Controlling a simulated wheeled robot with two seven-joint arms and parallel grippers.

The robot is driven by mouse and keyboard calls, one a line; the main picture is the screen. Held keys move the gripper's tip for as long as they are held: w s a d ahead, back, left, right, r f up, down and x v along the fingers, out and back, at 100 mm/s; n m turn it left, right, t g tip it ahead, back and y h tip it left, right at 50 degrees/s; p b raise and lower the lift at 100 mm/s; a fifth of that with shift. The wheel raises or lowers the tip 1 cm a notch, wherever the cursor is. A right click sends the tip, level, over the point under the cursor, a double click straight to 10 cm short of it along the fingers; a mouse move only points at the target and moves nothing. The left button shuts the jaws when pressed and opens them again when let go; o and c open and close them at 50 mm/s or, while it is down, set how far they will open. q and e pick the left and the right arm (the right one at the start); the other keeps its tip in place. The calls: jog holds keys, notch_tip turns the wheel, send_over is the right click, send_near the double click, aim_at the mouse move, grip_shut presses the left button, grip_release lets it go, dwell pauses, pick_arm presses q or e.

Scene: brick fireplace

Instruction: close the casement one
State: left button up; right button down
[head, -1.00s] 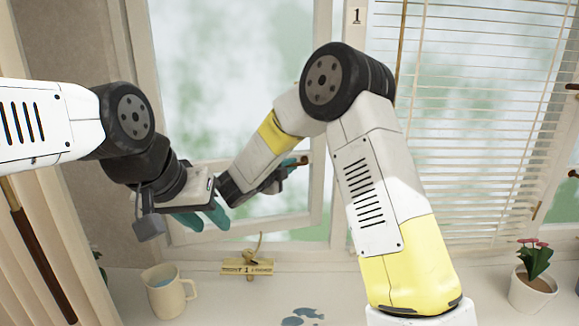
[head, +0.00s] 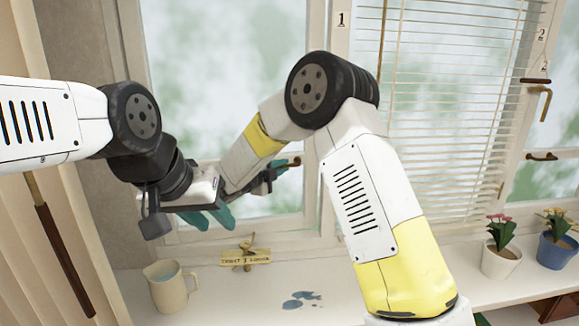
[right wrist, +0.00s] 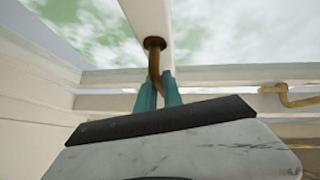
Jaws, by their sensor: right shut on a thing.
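Casement one is the white-framed window sash (head: 311,160) left of the post marked 1 (head: 341,19). Its brown handle (head: 294,162) sits on the sash's right side, and the handle also shows in the right wrist view (right wrist: 154,62). My right gripper (head: 268,180) reaches this handle; in the right wrist view its teal fingers (right wrist: 158,92) are shut on it. My left gripper (head: 208,218) hangs before the lower left of the window, its teal fingers apart and empty. My arms hide part of the sash. Whether the sash sits flush in its frame is hard to tell.
On the sill (head: 225,300) stand a cream mug (head: 170,287), a brass fitting on a plate (head: 245,257), a blue-grey stain (head: 300,299) and flowerpots (head: 502,258) at right. Blinds (head: 450,110) cover the middle window. A curtain (head: 45,180) hangs at left.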

jog(key=shift+m+g+h, duration=0.6)
jog(key=shift+m+h, duration=0.1)
jog(key=shift+h, duration=0.2)
jog(key=shift+s+a, duration=0.1)
jog(key=shift+s, duration=2.4)
jog(key=shift+f, duration=0.1)
jog(key=c, duration=1.8)
grip_release()
jog(key=shift+o, duration=0.2)
